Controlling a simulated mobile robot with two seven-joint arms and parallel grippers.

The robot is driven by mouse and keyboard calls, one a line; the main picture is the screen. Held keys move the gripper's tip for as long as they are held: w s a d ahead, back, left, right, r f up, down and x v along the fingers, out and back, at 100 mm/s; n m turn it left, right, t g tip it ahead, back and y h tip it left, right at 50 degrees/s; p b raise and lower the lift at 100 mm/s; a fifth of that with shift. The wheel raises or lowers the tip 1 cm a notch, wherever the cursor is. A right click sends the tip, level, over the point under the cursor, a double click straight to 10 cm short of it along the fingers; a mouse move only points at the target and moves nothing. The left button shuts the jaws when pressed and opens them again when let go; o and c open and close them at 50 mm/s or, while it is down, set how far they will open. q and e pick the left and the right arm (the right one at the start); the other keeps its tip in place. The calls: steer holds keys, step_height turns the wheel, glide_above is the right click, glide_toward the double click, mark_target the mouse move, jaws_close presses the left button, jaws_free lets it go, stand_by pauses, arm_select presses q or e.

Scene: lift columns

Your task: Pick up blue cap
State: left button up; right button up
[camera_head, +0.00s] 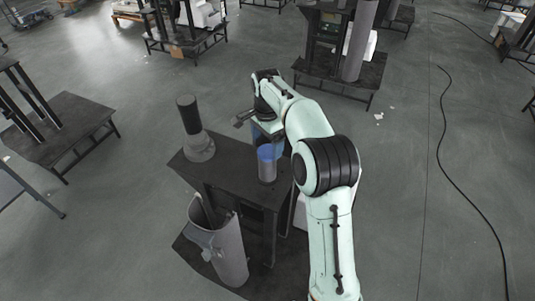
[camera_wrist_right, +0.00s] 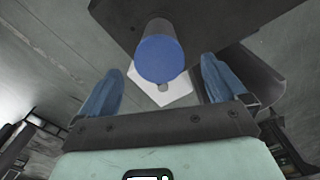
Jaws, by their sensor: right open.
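The blue cap (camera_head: 266,152) sits on top of a short grey cylinder (camera_head: 267,172) that stands on a dark table (camera_head: 232,166). In the right wrist view the blue cap (camera_wrist_right: 159,58) appears as a round blue face at the end of the cylinder, between the two fingers in the picture. My right gripper (camera_head: 268,131) is open, its blue fingers spread apart and nothing between them touching the cap visibly. My left gripper is not in view.
A dark column with a grey base (camera_head: 199,147) stands on the table's left part. A large grey tube (camera_head: 229,256) stands at the table's front. Other dark stands (camera_head: 345,75) are further back. Open grey floor lies to the right, with a black cable (camera_head: 453,170).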

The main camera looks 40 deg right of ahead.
mark_target(267, 151)
steer(key=shift+f, duration=1.5)
steer(key=shift+s, duration=0.1)
steer(key=c, duration=1.4)
steer(key=shift+o, duration=0.2)
steer(key=shift+r, duration=0.1)
